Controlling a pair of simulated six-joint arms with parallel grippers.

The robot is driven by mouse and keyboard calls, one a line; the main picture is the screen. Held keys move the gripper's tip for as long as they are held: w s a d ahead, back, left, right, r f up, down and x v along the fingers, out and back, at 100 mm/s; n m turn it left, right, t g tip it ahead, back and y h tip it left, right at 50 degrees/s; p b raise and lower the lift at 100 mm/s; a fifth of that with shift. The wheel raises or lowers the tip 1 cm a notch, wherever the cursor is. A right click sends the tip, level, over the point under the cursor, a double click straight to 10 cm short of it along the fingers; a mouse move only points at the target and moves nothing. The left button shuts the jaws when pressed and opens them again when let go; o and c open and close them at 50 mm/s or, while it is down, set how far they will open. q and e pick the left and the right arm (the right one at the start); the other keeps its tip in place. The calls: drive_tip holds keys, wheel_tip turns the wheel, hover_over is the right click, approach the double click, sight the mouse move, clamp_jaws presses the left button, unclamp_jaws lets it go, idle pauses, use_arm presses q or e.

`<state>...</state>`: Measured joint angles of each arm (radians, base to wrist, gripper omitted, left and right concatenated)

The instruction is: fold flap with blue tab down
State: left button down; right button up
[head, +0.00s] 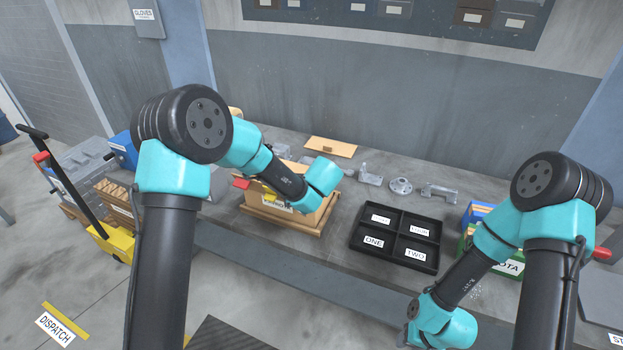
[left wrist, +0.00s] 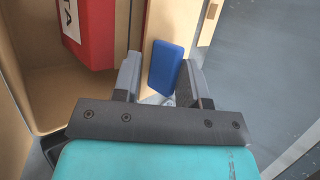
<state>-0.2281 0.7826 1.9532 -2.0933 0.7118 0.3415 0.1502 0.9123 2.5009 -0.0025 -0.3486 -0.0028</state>
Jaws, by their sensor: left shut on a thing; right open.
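The blue tab (left wrist: 166,67) sits between the fingers of my left gripper (left wrist: 158,80) in the left wrist view, and the gripper is shut on it. The tan flap (left wrist: 205,22) shows behind the tab. The tan carton (head: 301,219) stands on a wooden board on the bench in the head view, partly hidden by my left arm. In the head view my left fingers are hidden behind the wrist. My right gripper is open low at the bottom edge, its fingers hard to make out.
A black divided tray (head: 397,237) with labelled compartments is right of the carton. Grey metal castings (head: 400,186) and a flat tan panel (head: 331,147) lie behind. A green bin (head: 513,267) stands at the right. A yellow pallet truck (head: 115,242) is at the left.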

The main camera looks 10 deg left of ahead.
use_arm(q)
drive_tip(key=shift+r, duration=0.1)
drive_tip(key=c, duration=0.8)
unclamp_jaws()
drive_tip(key=v, duration=1.7)
drive_tip(key=shift+s+d+r, duration=0.1)
drive_tip(key=shift+c, duration=0.3)
